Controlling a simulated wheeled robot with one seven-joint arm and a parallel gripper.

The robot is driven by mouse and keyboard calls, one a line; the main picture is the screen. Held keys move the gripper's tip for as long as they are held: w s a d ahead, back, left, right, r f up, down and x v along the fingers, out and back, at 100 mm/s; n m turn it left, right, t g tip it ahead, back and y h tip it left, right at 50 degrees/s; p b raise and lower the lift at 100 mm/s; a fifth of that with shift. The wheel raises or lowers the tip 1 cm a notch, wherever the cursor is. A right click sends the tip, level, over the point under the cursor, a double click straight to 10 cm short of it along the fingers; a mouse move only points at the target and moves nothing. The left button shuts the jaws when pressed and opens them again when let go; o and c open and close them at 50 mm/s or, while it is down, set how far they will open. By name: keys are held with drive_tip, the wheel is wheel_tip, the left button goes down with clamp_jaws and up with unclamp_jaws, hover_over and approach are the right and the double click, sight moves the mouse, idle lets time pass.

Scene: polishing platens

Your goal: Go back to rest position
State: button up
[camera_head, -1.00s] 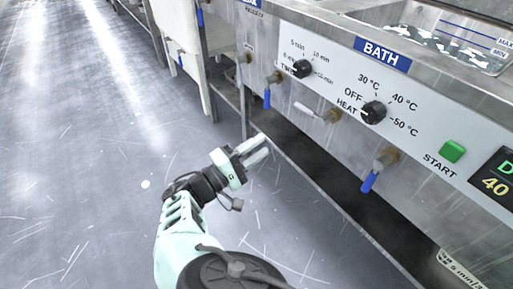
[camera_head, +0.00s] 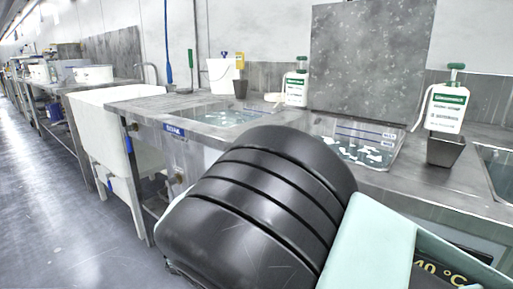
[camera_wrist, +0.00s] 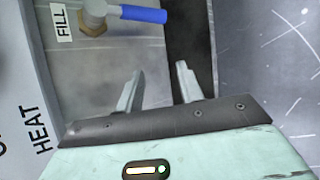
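In the wrist view my gripper (camera_wrist: 160,90) shows with its two fingers apart and nothing between them. Beyond the fingers are a blue-handled FILL valve (camera_wrist: 140,14) and the dark gap under the bench. The gripper is apart from the valve. In the head view my arm's black and mint links fill the lower middle and right, and the gripper itself is hidden. The bath bench (camera_head: 420,195) stands behind the arm, with most of its control panel hidden.
A clear bath with white pieces (camera_head: 355,150) is set in the bench. Green-capped bottles (camera_head: 447,107) and a dark cup (camera_head: 444,150) stand on the bench top. A white sink (camera_head: 98,125) stands at the left. The floor (camera_head: 75,235) at the lower left is clear.

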drive_tip(key=s+d+r+g+y, duration=0.1)
drive_tip(key=s+d+r+y, duration=0.35)
drive_tip(key=s, duration=0.25)
drive_tip(key=s+d+r+g+y, duration=0.1)
drive_tip(key=s+d+r+y, duration=0.2)
drive_tip(key=s+r, duration=0.35)
drive_tip(key=s+d+r+g+y, duration=0.1)
drive_tip(key=s+d+r+y, duration=0.25)
drive_tip(key=s, duration=0.55)
wheel_tip(320, 180, up, 28)
drive_tip(key=p, duration=2.9)
drive_tip(key=shift+w+r+m, duration=0.2)
drive_tip(key=shift+r+m, duration=0.05)
drive_tip(key=shift+m, duration=0.15)
idle(1.3)
